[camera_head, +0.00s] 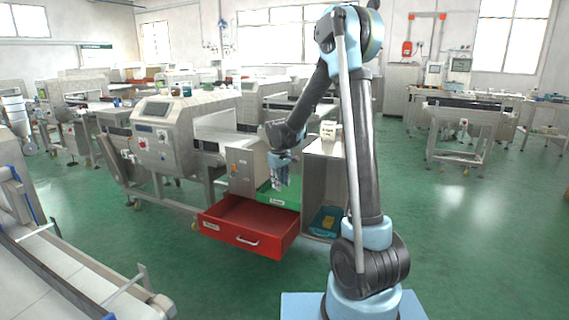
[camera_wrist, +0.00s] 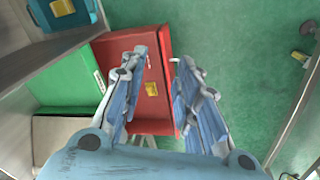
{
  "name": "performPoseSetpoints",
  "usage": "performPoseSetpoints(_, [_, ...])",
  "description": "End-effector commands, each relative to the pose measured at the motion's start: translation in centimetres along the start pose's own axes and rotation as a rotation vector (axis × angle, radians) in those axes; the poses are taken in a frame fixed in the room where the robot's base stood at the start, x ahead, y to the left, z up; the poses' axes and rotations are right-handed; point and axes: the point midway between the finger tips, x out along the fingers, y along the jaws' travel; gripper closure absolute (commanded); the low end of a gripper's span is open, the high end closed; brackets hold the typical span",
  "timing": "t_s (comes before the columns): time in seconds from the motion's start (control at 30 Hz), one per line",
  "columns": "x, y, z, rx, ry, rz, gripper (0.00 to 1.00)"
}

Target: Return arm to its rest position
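My gripper (camera_head: 280,184) hangs at the end of my bent arm, pointing down above the pulled-out drawers of the metal detector cabinet. In the wrist view its two blue-grey fingers are spread apart, and the gripper (camera_wrist: 160,62) is open with nothing held between them. Below is the open red drawer (camera_head: 231,235), which also shows in the wrist view (camera_wrist: 133,126). A small yellow item (camera_wrist: 151,88) lies in that drawer, seen through the gap between the fingers.
A green drawer front (camera_head: 284,199) sits just above the red drawer. A blue tray (camera_head: 318,224) with a yellow item stands in the open compartment to the right. The metal detector (camera_head: 165,130) stands left. Green floor is clear at the right.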

Motion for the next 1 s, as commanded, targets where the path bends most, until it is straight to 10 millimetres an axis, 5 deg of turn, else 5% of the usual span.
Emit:
performPoseSetpoints(0.5, [-7.8, 0.9, 12.8, 0.194, 0.011, -0.01, 0.7])
performPoseSetpoints(1.0, [-11.0, -1.5, 24.9, 0.38, 0.022, -0.019, 0.7])
